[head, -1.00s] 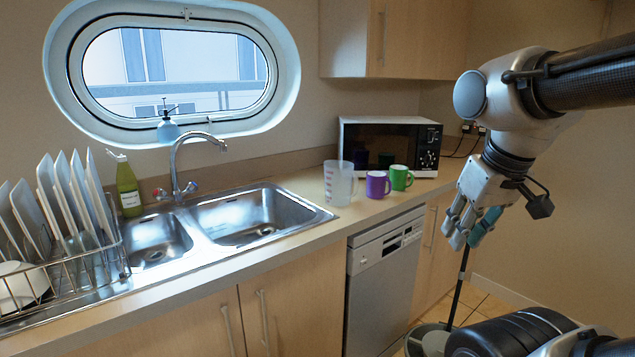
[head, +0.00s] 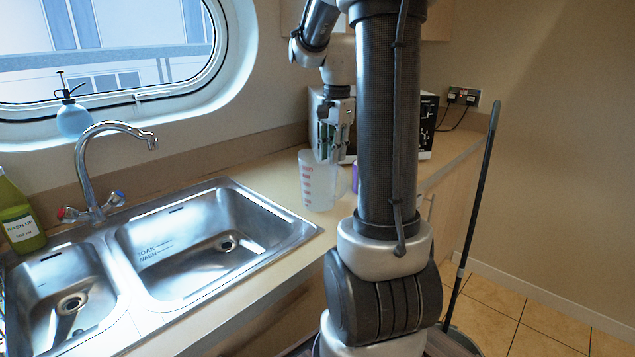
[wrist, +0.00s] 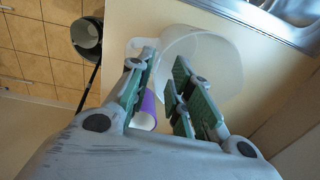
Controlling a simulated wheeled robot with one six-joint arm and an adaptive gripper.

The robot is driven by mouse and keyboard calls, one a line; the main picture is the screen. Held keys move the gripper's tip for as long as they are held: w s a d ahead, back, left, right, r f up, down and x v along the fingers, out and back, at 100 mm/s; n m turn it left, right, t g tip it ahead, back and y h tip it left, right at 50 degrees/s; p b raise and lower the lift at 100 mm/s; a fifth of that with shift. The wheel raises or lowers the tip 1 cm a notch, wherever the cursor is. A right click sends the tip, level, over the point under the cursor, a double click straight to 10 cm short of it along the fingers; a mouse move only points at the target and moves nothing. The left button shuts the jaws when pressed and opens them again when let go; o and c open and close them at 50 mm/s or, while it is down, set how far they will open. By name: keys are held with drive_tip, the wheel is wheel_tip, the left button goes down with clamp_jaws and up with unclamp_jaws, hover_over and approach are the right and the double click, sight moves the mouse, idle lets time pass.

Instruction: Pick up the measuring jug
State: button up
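The measuring jug (head: 318,185), clear with red marks, stands upright on the counter right of the sink in the head view. In the wrist view I look down on its pale round body (wrist: 218,72), with its handle at the left. My gripper (head: 334,152) points down at the jug's right side, close to its rim. In the wrist view my gripper (wrist: 165,62) is open, fingers apart near the jug's handle side. Whether they touch the jug or straddle its wall or handle I cannot tell. The purple mug (wrist: 147,108) shows below, between the fingers.
The steel sink (head: 205,240) and its tap (head: 83,165) lie left of the jug. The microwave (head: 428,125) stands behind, largely hidden by my arm. The purple mug also shows as a sliver (head: 355,176); the green mug is hidden. A long dark pole (head: 475,210) stands at right.

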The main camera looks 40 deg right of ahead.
sight(331, 175)
wheel_tip(331, 175, down, 8)
drive_tip(key=shift+w+r, duration=0.1)
drive_tip(key=shift+r, duration=0.15)
clamp_jaws()
